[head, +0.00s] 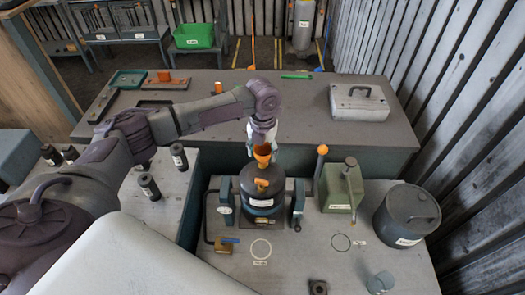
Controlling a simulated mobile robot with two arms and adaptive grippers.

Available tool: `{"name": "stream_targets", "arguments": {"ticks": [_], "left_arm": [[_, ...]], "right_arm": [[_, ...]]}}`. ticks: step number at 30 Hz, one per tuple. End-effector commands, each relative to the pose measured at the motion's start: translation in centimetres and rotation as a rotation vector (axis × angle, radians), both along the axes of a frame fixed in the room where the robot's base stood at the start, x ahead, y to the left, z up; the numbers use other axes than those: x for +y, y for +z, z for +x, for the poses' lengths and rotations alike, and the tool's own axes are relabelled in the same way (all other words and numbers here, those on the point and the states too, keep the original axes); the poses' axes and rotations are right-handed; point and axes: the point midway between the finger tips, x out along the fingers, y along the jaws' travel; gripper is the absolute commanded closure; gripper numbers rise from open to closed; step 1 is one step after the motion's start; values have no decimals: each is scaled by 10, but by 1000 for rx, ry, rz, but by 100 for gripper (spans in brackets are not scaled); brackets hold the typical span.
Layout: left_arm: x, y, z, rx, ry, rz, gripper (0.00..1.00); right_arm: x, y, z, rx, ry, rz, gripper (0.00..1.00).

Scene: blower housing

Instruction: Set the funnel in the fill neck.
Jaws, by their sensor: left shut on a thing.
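My left gripper (262,136) comes in from the upper left and points down over the blower housing. It is shut on an orange funnel (262,156), which looks upright. The dark, round blower housing (262,207) stands below on the grey bench, with an orange part (262,185) on its top. This part may be the fill neck, but its opening is too small to make out. The funnel is just above or behind the orange part; I cannot tell how large the gap is. My right gripper is not in view.
A dark lidded pot (407,214) is farther right. Several dark cylinders (149,186) stand on the left bench. A grey case (359,101) lies on the back table.

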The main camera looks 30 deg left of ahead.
Motion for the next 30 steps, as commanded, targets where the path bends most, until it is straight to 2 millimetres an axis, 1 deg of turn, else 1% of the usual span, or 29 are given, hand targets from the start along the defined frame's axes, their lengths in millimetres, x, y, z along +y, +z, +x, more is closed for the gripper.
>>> {"name": "stream_targets", "arguments": {"ticks": [5,6,11,18,21,30], "left_arm": [[0,0,0,0,0,0,61],[0,0,0,0,0,0,40],[0,0,0,0,0,0,13],[0,0,0,0,0,0,12],[0,0,0,0,0,1,0],[0,0,0,0,0,1,0]], "right_arm": [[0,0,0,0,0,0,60],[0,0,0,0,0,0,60],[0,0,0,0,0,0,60],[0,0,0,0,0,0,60],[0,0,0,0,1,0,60],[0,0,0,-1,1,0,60]]}}
